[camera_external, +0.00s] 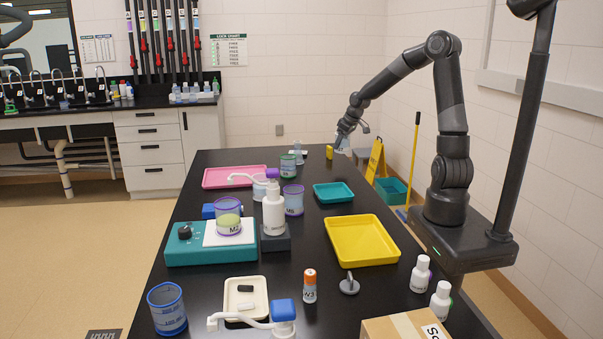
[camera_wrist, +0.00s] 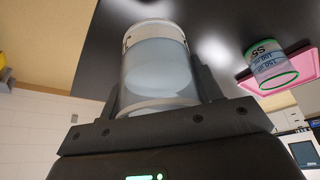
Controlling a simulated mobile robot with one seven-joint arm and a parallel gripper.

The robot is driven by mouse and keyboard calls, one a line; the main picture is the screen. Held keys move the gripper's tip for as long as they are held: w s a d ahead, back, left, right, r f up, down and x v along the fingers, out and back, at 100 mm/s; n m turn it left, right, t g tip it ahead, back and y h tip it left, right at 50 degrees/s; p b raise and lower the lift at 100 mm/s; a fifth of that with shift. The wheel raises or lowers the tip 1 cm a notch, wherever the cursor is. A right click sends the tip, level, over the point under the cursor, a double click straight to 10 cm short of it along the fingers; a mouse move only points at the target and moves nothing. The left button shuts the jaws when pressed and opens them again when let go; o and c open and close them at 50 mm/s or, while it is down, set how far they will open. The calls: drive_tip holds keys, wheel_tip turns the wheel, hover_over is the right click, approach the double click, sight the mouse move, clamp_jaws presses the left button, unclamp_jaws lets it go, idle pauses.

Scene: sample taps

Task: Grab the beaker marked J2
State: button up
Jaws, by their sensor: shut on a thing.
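My gripper (camera_external: 345,140) is at the far right end of the black table. In the wrist view its fingers (camera_wrist: 155,85) are shut around a clear beaker (camera_wrist: 157,65) with pale bluish-grey contents. The beaker also shows in the external view (camera_external: 343,147), small and partly hidden by the gripper. No J2 mark is readable on its visible side. I cannot tell whether its base is clear of the table.
A green-rimmed beaker marked S5 (camera_wrist: 268,68) stands by the pink tray (camera_external: 212,184). Beaker M2 (camera_external: 228,226) sits on the teal device (camera_external: 190,257). A teal tray (camera_external: 333,193) and yellow tray (camera_external: 360,245) lie nearer. A yellow floor sign (camera_external: 376,160) stands beyond the table edge.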

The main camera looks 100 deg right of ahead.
drive_tip(key=s+d+r, duration=0.1)
drive_tip(key=s+r, duration=0.3)
drive_tip(key=s, duration=0.2)
drive_tip(key=shift+s, duration=0.15)
